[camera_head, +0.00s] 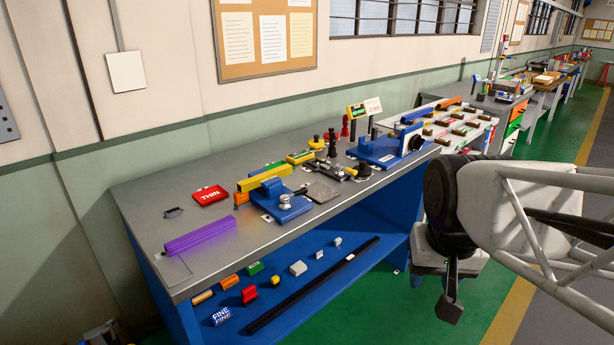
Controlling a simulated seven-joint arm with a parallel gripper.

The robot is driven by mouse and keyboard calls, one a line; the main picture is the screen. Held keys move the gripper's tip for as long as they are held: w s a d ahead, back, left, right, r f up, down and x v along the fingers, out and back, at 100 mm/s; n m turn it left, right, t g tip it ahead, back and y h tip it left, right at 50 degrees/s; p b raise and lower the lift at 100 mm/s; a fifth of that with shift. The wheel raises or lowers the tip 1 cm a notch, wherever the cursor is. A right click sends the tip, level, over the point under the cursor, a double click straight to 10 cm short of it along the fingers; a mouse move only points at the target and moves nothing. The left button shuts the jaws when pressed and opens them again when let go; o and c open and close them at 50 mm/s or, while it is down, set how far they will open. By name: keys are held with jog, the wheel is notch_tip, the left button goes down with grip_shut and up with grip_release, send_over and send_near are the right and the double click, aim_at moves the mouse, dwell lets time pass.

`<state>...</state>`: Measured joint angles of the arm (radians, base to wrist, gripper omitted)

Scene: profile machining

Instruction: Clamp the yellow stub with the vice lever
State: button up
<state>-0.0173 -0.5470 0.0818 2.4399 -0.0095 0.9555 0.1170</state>
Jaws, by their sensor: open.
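The yellow stub (264,178) is a long yellow bar lying along the back of a small blue vice (272,207) on the grey bench. Its fit against the jaws is too small to tell. A silver round knob-like part (285,201) stands on the front of the vice; it may belong to the lever, whose position I cannot make out. My gripper (449,308) hangs at the right, in front of the bench and well apart from the vice. It points down, open, with nothing seen in it. One dark finger shows clearly; the other is mostly hidden.
On the bench, a purple profile (200,236) and a red THIN box (210,195) lie left of the vice. A dark fixture (336,168) and a larger blue machine (388,153) stand to its right. The lower blue shelf (355,270) holds several small blocks and a long black bar.

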jog(key=w+a+r+m, duration=0.1)
jog(key=w+a+r, duration=0.1)
jog(key=w, duration=0.5)
jog(key=w+a+r+m, duration=0.1)
jog(key=w+a+r, duration=0.1)
jog(key=w, duration=0.6)
jog(key=m+g, duration=0.2)
jog(key=m, duration=0.5)
send_over(300, 190)
notch_tip(300, 190, down, 13)
jog(key=shift+s+a+r, duration=0.1)
jog(key=shift+r, duration=0.1)
jog(key=shift+f, duration=3.9)
